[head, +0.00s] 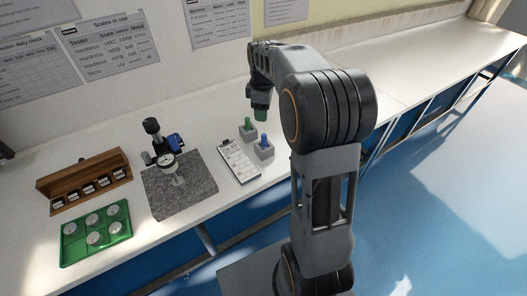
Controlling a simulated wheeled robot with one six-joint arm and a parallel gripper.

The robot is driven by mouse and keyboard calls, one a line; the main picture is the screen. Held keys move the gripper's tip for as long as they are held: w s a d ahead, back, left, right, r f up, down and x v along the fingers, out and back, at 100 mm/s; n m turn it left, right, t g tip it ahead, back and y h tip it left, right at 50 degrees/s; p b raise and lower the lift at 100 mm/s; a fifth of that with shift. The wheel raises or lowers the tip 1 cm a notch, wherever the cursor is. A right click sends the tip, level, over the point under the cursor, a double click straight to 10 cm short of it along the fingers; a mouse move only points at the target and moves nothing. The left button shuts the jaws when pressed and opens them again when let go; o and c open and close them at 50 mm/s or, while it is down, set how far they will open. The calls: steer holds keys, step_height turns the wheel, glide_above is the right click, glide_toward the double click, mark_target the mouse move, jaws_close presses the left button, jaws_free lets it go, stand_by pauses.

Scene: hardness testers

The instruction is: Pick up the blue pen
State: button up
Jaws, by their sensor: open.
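A blue pen (264,140) stands upright in a small grey block (264,152) on the white bench, just right of a clipboard. A green pen (248,122) stands in a second grey block (246,133) behind it and to the left. My gripper (260,117) hangs from the arm's end above the bench, up and a little left of the blue pen in the picture. It is small and dark in this view, its fingers are hard to make out, and I see nothing held. It appears apart from both pens.
A clipboard (238,162) lies left of the blocks. Further left are a hardness tester on a grey slab (185,195), a wooden rack (84,178) and a green tray (97,238) with several round pieces. My arm hides some bench; the bench (400,75) at right is clear.

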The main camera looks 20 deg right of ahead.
steer(key=n, duration=0.1)
glide_above(264, 135)
step_height(264, 135, down, 5)
steer(key=shift+r+b, duration=0.15)
steer(key=shift+b, duration=0.25)
step_height(264, 135, down, 5)
steer(key=shift+f, duration=3.6)
jaws_close()
steer(key=shift+r, duration=0.1)
